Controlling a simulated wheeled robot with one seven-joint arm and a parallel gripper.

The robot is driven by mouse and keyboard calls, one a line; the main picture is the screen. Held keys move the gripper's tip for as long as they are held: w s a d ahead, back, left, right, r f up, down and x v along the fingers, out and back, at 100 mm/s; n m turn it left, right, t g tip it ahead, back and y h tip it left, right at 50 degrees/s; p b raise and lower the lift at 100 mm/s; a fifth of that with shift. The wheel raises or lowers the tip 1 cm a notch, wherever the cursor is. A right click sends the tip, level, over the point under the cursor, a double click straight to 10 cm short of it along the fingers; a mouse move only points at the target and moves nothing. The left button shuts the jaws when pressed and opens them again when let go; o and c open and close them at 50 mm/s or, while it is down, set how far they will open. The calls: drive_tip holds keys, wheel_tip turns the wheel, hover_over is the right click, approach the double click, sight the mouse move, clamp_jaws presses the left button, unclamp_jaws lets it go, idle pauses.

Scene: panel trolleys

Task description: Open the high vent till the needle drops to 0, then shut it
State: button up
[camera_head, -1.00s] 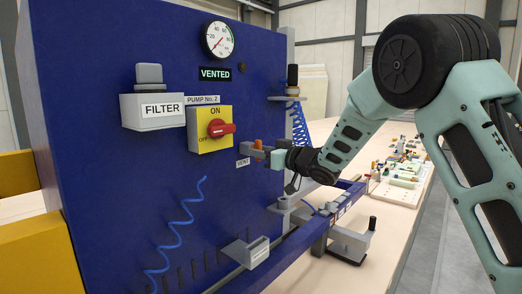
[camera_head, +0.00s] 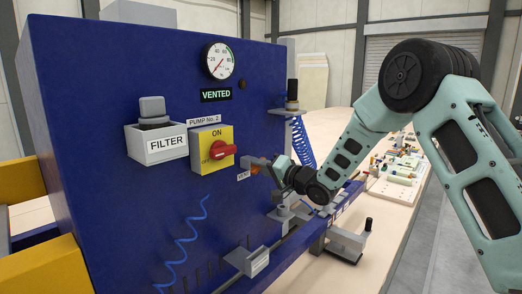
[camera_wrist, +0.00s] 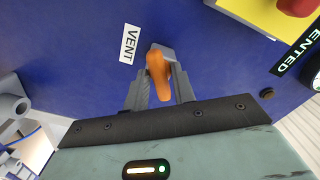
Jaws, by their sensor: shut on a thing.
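The vent handle is an orange lever (camera_wrist: 158,76) on a grey mount beside a VENT label (camera_wrist: 129,43) on the blue panel. It is small in the head view. My gripper (camera_wrist: 157,88) is shut on the orange lever, with one grey finger on each side of it. In the head view my gripper (camera_head: 268,170) reaches the lever from the lower right. The gauge (camera_head: 219,60) is a white dial with a red needle pointing to the lower left, at the low end of the scale. Below it a sign (camera_head: 216,95) reads VENTED in green.
A yellow ON/OFF plate with a red knob (camera_head: 223,151) is close to the upper left of my gripper. A grey FILTER box (camera_head: 158,145) juts out further left. A blue rail and grey brackets (camera_head: 344,245) stick out below my arm.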

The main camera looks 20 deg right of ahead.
drive_tip(key=m+p, duration=0.1)
drive_tip(key=m, duration=0.1)
drive_tip(key=m+p, duration=0.2)
drive_tip(key=shift+d+r, duration=0.15)
drive_tip(key=shift+r, duration=0.25)
drive_tip(key=o, duration=0.6)
drive_tip(key=shift+f+m+b, duration=0.4)
drive_tip(key=shift+m+b, duration=0.2)
drive_tip(key=shift+m, duration=0.5)
drive_tip(key=shift+o, duration=0.6)
drive_tip(key=v, duration=0.6)
drive_tip(key=shift+s, duration=0.4)
drive_tip(key=shift+d, duration=0.15)
